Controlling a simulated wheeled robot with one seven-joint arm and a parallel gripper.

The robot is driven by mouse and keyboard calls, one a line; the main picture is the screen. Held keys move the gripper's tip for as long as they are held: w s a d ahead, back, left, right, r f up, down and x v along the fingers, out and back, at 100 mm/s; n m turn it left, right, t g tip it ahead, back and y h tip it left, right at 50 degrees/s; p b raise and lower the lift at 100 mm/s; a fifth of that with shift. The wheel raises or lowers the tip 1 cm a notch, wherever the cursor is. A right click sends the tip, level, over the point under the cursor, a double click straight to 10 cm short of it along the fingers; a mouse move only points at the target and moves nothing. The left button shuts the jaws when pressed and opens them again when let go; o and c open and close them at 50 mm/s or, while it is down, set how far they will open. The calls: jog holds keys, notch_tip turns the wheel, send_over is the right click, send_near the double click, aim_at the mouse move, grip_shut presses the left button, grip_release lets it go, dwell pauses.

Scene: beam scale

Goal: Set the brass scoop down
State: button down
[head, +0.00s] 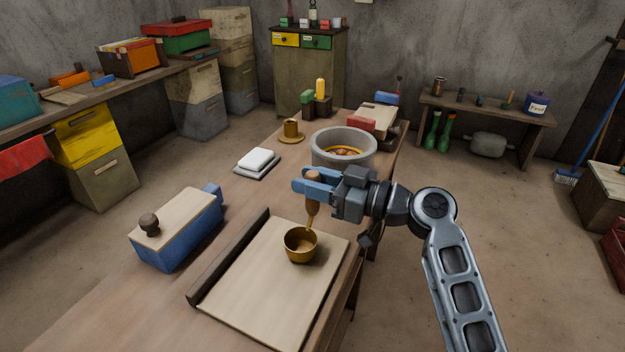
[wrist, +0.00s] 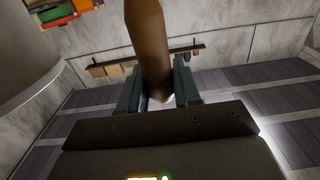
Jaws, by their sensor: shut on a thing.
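The brass scoop (head: 301,244) has a round golden bowl and a brown wooden handle. My gripper (head: 314,186) is shut on the handle, which stands upright between the blue fingers. The bowl hangs below, over the pale board (head: 262,290) on the table. I cannot tell whether the bowl touches the board. In the wrist view the brown handle (wrist: 146,45) shows between the two fingertips (wrist: 158,90); the bowl is not seen there.
A dark ledge (head: 232,255) runs along the board's left edge. A blue box with a wooden lid (head: 178,228) stands left of it. A grey round pot (head: 343,140) is behind my gripper. White and grey slabs (head: 257,163) lie further back. The board's front is clear.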

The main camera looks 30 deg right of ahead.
jog(key=shift+f+b, duration=0.2)
jog(key=shift+b, duration=0.1)
jog(key=c, duration=0.8)
grip_release()
jog(key=shift+r+p, duration=0.2)
jog(key=shift+p, duration=0.1)
jog(key=b+v, duration=0.2)
jog(key=v, duration=1)
